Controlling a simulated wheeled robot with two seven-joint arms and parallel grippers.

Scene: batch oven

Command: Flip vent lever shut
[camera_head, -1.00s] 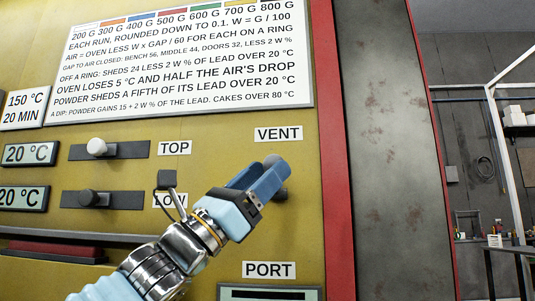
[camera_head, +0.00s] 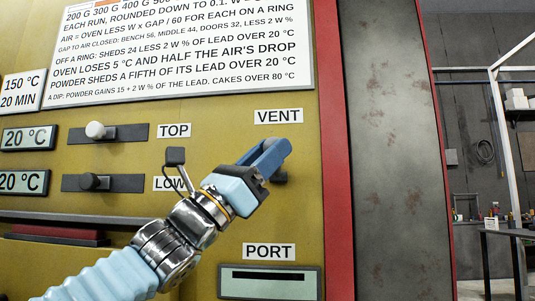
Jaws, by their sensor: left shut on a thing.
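The vent lever (camera_head: 280,178) is on the yellow oven panel below the VENT label (camera_head: 278,116). Only a small dark grey part of it shows at the right of my left gripper (camera_head: 270,152); the rest is hidden behind the blue fingers. My left gripper reaches up from the lower left and is shut on the lever. The lever's exact angle cannot be told. My right gripper is not in view.
Left of the gripper are the TOP slider (camera_head: 96,130) and LOW slider (camera_head: 94,182). The PORT slot (camera_head: 268,276) is below. A red edge strip (camera_head: 335,150) and grey post (camera_head: 390,150) stand at the right.

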